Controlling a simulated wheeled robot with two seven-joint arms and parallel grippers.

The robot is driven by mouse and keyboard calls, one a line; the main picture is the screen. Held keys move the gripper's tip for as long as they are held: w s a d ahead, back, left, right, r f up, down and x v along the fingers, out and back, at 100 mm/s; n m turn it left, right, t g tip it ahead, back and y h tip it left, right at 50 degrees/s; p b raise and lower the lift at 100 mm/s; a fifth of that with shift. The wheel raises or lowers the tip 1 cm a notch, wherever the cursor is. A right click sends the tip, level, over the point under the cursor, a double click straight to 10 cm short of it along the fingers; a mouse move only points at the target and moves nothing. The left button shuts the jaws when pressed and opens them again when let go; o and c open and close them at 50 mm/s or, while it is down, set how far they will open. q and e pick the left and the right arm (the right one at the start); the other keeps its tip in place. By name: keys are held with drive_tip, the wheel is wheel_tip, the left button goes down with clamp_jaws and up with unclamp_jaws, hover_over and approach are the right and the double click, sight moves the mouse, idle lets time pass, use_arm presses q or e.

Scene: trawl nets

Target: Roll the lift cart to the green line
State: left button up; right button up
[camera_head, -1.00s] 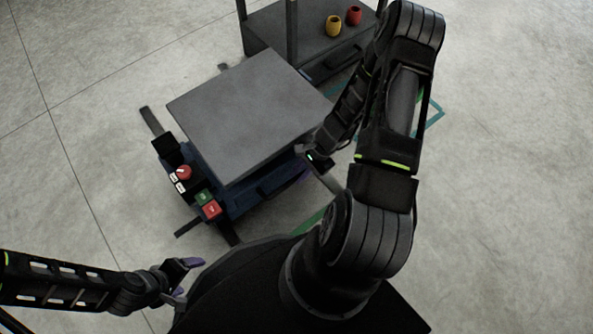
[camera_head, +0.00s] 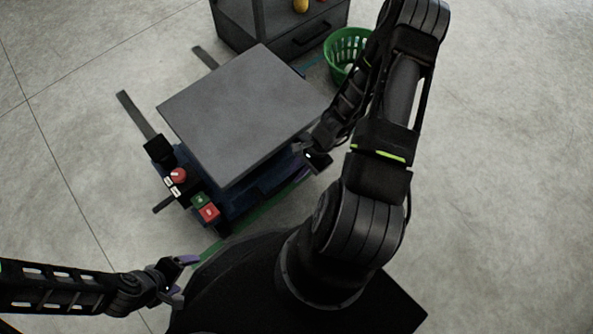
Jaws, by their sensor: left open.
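The lift cart has a flat grey platform (camera_head: 240,115) on a dark blue base (camera_head: 240,198), with a red knob and green and red buttons at its left end. The green line (camera_head: 255,222) runs on the floor along the cart's near side, close beside the base; my body hides part of it. My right gripper (camera_head: 311,166) is at the platform's right edge, by the cart's near right side; its fingers are mostly hidden, so its grip is unclear. My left gripper (camera_head: 182,279) is open and empty at lower left, apart from the cart.
A dark grey shelf unit (camera_head: 300,42) with a drawer stands behind the cart, a yellow object (camera_head: 300,5) on it. A green basket (camera_head: 340,48) stands right of it, partly behind my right arm. Open floor lies left and right.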

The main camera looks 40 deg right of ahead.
drive_tip(key=o, duration=0.5)
drive_tip(key=shift+s, duration=0.25)
drive_tip(key=shift+c, duration=0.2)
drive_tip(key=p+v, duration=0.3)
drive_tip(key=v, duration=0.4)
drive_tip(key=shift+d+r, duration=0.2)
drive_tip(key=shift+r, duration=0.1)
drive_tip(key=shift+s, duration=0.1)
